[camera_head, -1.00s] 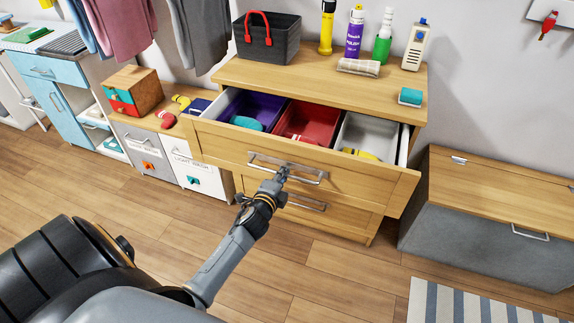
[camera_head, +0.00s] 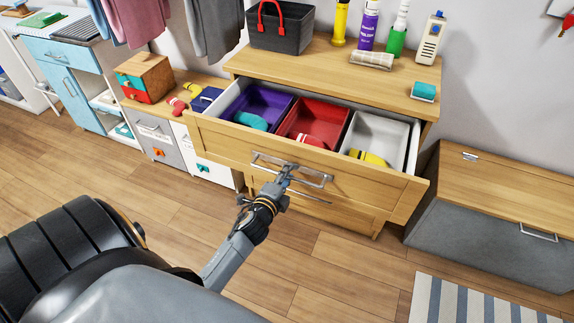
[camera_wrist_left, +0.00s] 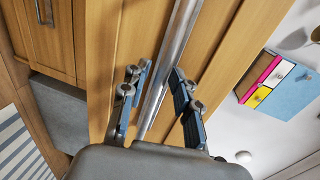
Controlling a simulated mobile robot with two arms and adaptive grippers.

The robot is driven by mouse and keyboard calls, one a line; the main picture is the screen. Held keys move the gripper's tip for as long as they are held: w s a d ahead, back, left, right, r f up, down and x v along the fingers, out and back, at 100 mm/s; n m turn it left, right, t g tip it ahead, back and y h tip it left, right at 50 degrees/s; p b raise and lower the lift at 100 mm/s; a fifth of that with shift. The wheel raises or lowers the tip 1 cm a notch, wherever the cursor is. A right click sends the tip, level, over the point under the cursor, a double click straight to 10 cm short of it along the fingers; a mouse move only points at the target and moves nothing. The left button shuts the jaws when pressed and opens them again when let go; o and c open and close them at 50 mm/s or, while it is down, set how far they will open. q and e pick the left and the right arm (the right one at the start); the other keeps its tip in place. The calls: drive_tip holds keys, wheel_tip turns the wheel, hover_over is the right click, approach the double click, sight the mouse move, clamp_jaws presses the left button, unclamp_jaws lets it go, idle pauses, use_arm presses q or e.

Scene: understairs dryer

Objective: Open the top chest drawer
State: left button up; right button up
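The top chest drawer (camera_head: 215,136) is pulled well out of the wooden chest (camera_head: 330,60). Inside it show a purple bin (camera_head: 262,100), a red bin (camera_head: 318,118) and a pale grey bin (camera_head: 385,132), with teal, red and yellow items in them. My left gripper (camera_head: 287,170) is at the metal drawer handle (camera_head: 318,180). My right gripper is in no view.
A dark basket (camera_head: 280,30), bottles (camera_head: 368,28) and a teal sponge (camera_head: 424,91) stand on the chest top. A low grey bench with a wooden lid (camera_head: 500,200) is to the right. A striped rug (camera_head: 480,300) lies in front of it. Wooden floor ahead is clear.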

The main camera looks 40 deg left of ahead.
use_arm(q)
drive_tip(key=shift+s, duration=0.2)
drive_tip(key=v, duration=1.1)
drive_tip(key=shift+s, duration=0.3)
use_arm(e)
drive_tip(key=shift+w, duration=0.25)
use_arm(q)
drive_tip(key=shift+r, duration=0.1)
